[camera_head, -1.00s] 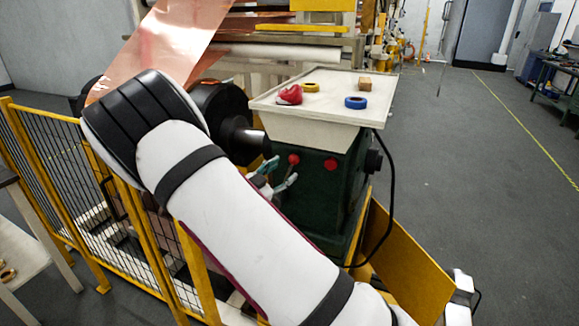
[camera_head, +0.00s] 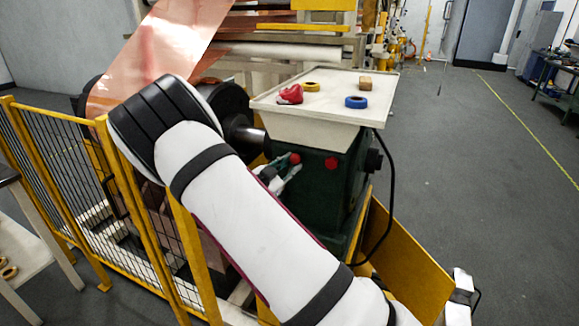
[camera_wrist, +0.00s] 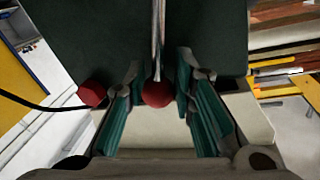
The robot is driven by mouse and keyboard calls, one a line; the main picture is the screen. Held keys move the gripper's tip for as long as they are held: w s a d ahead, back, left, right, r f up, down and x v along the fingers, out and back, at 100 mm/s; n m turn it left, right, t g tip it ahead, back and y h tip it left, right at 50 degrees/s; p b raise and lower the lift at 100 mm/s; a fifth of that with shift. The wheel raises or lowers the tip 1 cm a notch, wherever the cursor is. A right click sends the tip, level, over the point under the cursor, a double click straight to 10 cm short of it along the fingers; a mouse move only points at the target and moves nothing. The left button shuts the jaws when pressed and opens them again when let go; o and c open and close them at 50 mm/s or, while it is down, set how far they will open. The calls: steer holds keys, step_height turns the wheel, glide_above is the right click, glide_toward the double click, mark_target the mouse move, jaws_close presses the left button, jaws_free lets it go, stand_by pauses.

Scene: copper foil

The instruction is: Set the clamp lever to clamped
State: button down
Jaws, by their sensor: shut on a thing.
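The clamp lever is a thin metal rod (camera_wrist: 157,42) with a red ball knob (camera_wrist: 158,94) at its end, in front of the dark green housing (camera_wrist: 95,40). In the head view the red knob (camera_head: 295,158) shows on the green machine (camera_head: 338,200) under the tray. In the head view the gripper (camera_head: 287,174) is small and partly hidden by my arm; the exact contact is not clear.
A second red knob (camera_head: 331,163) sits to the right on the housing. The cream tray (camera_head: 300,128) above holds a red item, two tape rolls and a small block. A yellow fence (camera_head: 100,190) stands left, a yellow panel (camera_head: 400,262) right. Floor is clear at right.

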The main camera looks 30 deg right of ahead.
steer(key=w+a+n+b, duration=0.3)
steer(key=w+n, duration=0.1)
steer(key=shift+a+r+t+h+b, duration=0.15)
steer(key=shift+r+t+h+b, duration=0.15)
steer(key=shift+r+b, duration=0.1)
steer(key=c, duration=1.2)
jaws_free()
steer(key=shift+c, duration=0.2)
steer(key=v, duration=1.2)
steer(key=shift+w, duration=0.1)
